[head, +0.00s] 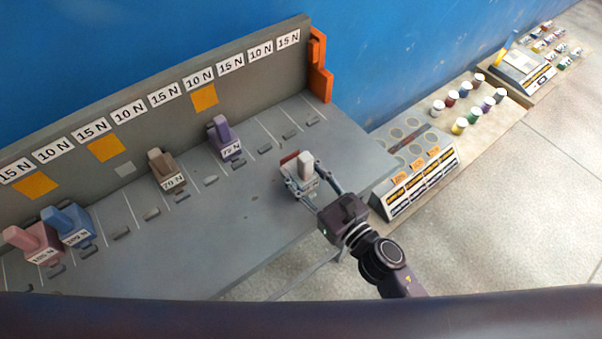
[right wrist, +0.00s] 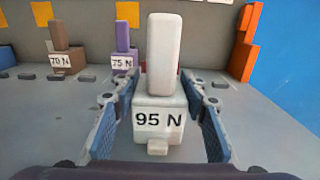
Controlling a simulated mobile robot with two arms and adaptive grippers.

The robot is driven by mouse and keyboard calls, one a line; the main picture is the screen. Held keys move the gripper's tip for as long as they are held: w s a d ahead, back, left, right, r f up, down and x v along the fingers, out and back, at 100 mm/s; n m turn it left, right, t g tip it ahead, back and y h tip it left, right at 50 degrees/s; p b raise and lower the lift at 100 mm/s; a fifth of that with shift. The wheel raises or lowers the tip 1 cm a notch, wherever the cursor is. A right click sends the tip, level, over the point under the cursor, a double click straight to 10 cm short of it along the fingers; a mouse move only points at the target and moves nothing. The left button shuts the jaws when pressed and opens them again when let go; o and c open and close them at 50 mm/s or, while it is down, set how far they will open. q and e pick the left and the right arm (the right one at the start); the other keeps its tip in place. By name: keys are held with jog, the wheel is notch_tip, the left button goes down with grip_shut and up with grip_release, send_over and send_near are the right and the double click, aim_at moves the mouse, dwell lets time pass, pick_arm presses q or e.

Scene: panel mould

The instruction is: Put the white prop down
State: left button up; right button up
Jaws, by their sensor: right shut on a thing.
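The white prop (head: 305,170) is a block with an upright post, near the right end of the grey bench (head: 262,225). In the right wrist view the white prop (right wrist: 160,105) stands upright with a "95 N" label facing me. My right gripper (head: 313,185) has its fingers on both sides of the prop's base and is shut on it. In the right wrist view my right gripper (right wrist: 159,128) shows blue-grey finger pads along the block's sides. I cannot tell whether the prop's underside touches the bench. My left gripper is not in view.
A purple prop (head: 221,137), a brown prop (head: 162,168), a blue prop (head: 70,226) and a pink prop (head: 34,242) stand to the left. An orange bracket (head: 319,66) closes the bench's far right end. A sloped labelled box (head: 418,184) stands beyond the bench's right edge.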

jog(key=shift+f, duration=0.15)
jog(key=shift+f, duration=0.2)
jog(key=o, duration=1.5)
jog(key=shift+c, duration=0.2)
jog(key=shift+r, duration=0.1)
jog(key=shift+s+d, duration=0.1)
jog(key=shift+s, duration=0.05)
jog(key=b+v, duration=0.3)
jog(key=v, duration=0.8)
jog(key=shift+s+d+b, duration=0.2)
jog(key=shift+s+b, duration=0.05)
jog(key=shift+b, duration=0.1)
